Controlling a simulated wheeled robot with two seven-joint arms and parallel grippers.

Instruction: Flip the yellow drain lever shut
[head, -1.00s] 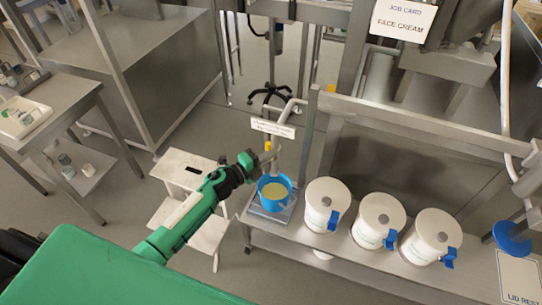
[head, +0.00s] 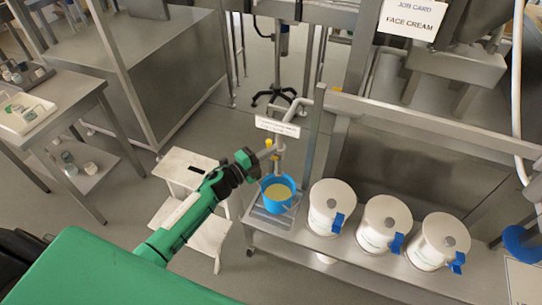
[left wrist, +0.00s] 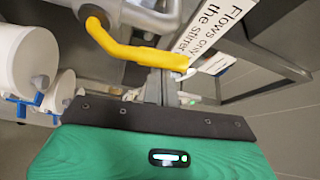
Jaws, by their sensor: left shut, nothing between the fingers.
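The yellow drain lever (left wrist: 135,48) runs across the upper part of the left wrist view, from a metal pivot at upper left to its free end near the white sign. In the head view a small yellow part of it (head: 269,143) shows by the pipe. My left gripper (head: 268,154) is shut and empty, close beside the lever below the pipe. In the left wrist view its narrow fingers (left wrist: 158,86) stand by the lever's free end; I cannot tell whether they touch. My right gripper is not in view.
A blue bucket (head: 277,205) with pale cream stands under the outlet on a metal plate. Three white lidded tubs (head: 331,198) with blue handles stand to its right. A white sign (head: 277,126) hangs at the pipe. A white step stool (head: 188,166) stands left of the bench.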

